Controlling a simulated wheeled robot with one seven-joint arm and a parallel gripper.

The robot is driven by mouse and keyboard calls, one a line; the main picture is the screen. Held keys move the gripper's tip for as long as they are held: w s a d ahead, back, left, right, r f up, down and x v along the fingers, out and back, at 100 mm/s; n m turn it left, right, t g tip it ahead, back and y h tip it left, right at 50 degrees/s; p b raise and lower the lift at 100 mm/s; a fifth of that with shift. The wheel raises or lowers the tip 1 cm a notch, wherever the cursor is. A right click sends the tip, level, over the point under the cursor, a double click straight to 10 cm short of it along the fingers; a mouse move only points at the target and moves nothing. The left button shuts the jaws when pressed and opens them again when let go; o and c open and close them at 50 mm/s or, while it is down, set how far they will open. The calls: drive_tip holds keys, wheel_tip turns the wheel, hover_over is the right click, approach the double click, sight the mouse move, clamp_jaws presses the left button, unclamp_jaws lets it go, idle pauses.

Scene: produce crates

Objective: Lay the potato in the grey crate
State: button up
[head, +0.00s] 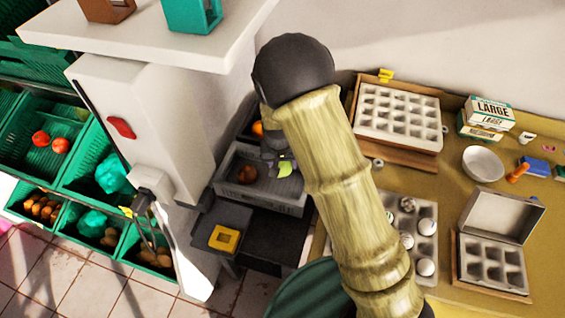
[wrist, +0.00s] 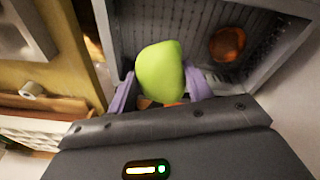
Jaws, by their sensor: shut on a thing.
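The grey crate (head: 262,199) stands left of my arm in the head view; its slatted inside and wall (wrist: 282,72) fill the top of the wrist view. A brown-orange roundish thing (head: 247,174) lies in it, also in the wrist view (wrist: 227,44); it may be a potato. My gripper (head: 279,162) is over the crate, pointing down. Its purple fingers (wrist: 160,92) are shut on a smooth yellow-green thing (wrist: 160,70), which also shows in the head view (head: 288,170). It does not look like a potato. Whether it touches the crate floor is unclear.
An orange fruit (head: 257,129) sits behind the grey crate. A dark tray with a yellow square (head: 224,239) is in front. The white column (head: 150,110) stands left. Egg trays (head: 399,117) and a white bowl (head: 483,164) cover the table at right.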

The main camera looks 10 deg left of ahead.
drive_tip(key=shift+r+p, duration=0.15)
drive_tip(key=shift+p, duration=0.3)
wheel_tip(320, 180, down, 8)
drive_tip(key=b, duration=0.5)
drive_tip(key=shift+f+b, duration=1)
drive_tip(key=shift+f, duration=0.6)
idle(0.6)
drive_tip(key=o, duration=1.2)
drive_tip(key=shift+c, duration=0.2)
drive_tip(key=shift+r, duration=0.15)
drive_tip(key=s+r, duration=0.1)
drive_tip(key=r, duration=0.4)
drive_tip(key=s+r, duration=0.1)
drive_tip(key=r, duration=0.5)
drive_tip(key=s+a+r, duration=0.1)
drive_tip(key=r, duration=0.5)
